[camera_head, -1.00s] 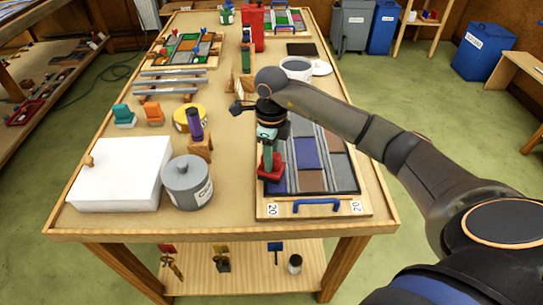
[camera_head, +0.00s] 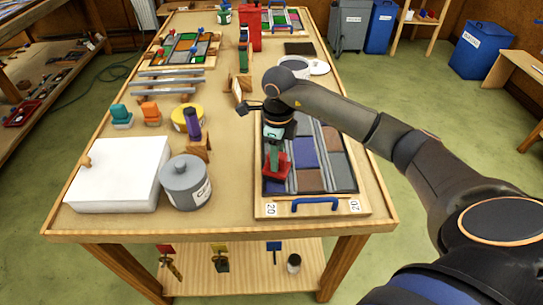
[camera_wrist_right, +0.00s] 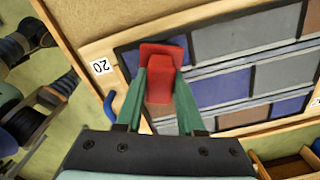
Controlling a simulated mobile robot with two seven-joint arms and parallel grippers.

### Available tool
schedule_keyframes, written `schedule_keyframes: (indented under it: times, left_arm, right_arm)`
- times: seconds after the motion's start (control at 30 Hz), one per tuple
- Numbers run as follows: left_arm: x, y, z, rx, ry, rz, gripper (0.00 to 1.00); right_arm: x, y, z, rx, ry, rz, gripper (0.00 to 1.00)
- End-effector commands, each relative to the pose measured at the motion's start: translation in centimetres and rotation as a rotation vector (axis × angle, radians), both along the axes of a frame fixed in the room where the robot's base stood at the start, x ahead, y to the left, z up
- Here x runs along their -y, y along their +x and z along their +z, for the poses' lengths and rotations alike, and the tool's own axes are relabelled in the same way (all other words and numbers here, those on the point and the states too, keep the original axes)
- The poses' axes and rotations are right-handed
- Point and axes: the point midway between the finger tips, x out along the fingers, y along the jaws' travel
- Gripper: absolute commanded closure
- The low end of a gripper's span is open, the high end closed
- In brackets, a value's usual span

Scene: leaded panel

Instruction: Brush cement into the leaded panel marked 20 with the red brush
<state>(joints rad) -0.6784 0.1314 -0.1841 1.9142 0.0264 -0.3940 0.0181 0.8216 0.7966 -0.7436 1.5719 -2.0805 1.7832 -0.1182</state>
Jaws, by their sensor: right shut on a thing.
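The leaded panel marked 20 (camera_head: 312,181) lies on the bench in a wooden frame with a blue handle, with blue, grey and brown panes between light grey strips. In the wrist view the panel (camera_wrist_right: 222,87) fills the upper right, its 20 label at left. My right gripper (camera_head: 274,145) is over the panel's left part, shut on the red brush (camera_head: 277,165). In the wrist view the green fingers of my right gripper (camera_wrist_right: 160,100) clasp the red brush (camera_wrist_right: 163,60), which is over the panes. I cannot tell whether its underside touches them. My left gripper is out of view.
A grey lidded can (camera_head: 187,183) and a white box (camera_head: 117,174) stand left of the panel. A purple-handled item (camera_head: 194,126) on a wooden stand and a yellow tub (camera_head: 180,119) sit behind. An open pot (camera_head: 294,67) stands beyond the panel.

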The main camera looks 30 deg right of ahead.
Motion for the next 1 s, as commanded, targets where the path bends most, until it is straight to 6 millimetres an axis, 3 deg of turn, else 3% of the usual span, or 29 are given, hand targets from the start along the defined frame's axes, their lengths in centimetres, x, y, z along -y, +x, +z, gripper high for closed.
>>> schedule_keyframes:
  times: [1.0]
  left_arm:
    - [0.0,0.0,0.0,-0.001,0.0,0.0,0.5]
  right_arm:
    - [1.8,-1.2,0.0,-0.001,0.0,0.002,1.0]
